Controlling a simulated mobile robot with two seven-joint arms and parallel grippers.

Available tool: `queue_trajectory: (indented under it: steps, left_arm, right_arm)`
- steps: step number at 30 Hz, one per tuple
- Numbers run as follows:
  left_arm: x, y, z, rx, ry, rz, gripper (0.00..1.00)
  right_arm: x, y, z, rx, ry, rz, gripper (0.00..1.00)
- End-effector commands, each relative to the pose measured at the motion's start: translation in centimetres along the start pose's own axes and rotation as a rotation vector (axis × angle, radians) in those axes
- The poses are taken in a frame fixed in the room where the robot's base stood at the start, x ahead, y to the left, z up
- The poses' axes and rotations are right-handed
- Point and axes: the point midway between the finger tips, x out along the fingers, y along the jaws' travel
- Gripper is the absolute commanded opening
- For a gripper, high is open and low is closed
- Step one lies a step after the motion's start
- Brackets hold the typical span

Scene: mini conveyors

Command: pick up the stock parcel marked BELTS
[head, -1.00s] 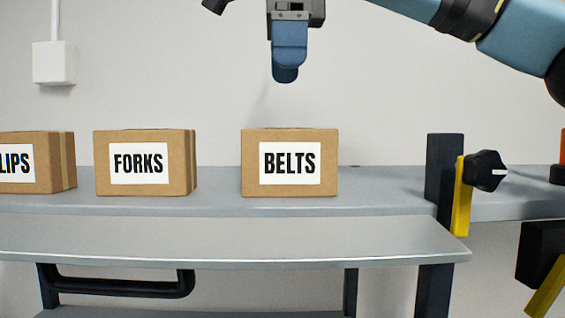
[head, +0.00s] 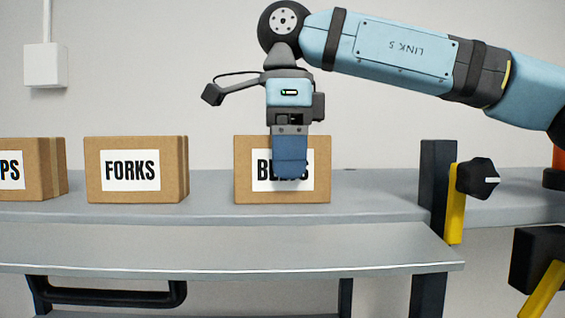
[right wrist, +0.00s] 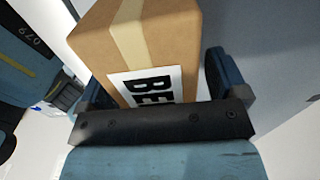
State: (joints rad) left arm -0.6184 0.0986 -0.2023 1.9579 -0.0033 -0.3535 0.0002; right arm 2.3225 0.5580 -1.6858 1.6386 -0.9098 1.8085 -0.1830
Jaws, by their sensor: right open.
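The BELTS parcel (head: 243,170) is a brown cardboard box with a white label, standing upright on the grey shelf. My right gripper (head: 290,170) points down at it in the head view. One blue finger hangs in front of the label and hides the middle letters; the other finger is not visible there. In the right wrist view the parcel (right wrist: 182,45), with a tape strip and part of its label, appears between the two separated fingers. The gripper is open; I cannot tell whether either finger touches the box. My left gripper is not in view.
The FORKS parcel (head: 136,192) stands to the left with a clear gap, and another parcel (head: 30,150) is cut off at the left edge. A dark post (head: 436,185) with a yellow strip and black knob (head: 478,178) stands to the right. A lower grey surface (head: 200,245) runs in front, empty.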

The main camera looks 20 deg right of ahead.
Motion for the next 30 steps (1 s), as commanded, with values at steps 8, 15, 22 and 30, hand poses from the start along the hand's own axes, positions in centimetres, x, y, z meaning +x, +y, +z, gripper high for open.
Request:
queue_trajectory:
  steps: [8, 15, 22, 30]
  left_arm:
    - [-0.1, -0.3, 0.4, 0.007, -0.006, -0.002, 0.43]
    - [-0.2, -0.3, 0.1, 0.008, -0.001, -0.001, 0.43]
    - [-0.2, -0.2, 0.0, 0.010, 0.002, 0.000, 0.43]
    - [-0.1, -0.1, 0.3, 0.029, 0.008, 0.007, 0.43]
  right_arm:
    - [0.0, 0.0, 0.0, -0.001, 0.000, 0.000, 0.55]
    - [-0.1, 0.0, 0.0, -0.001, 0.000, -0.001, 0.30]
    - [-0.5, 0.0, 0.1, -0.001, -0.001, -0.001, 0.30]
    - [-3.8, 0.0, 0.1, 0.000, -0.003, -0.001, 0.30]
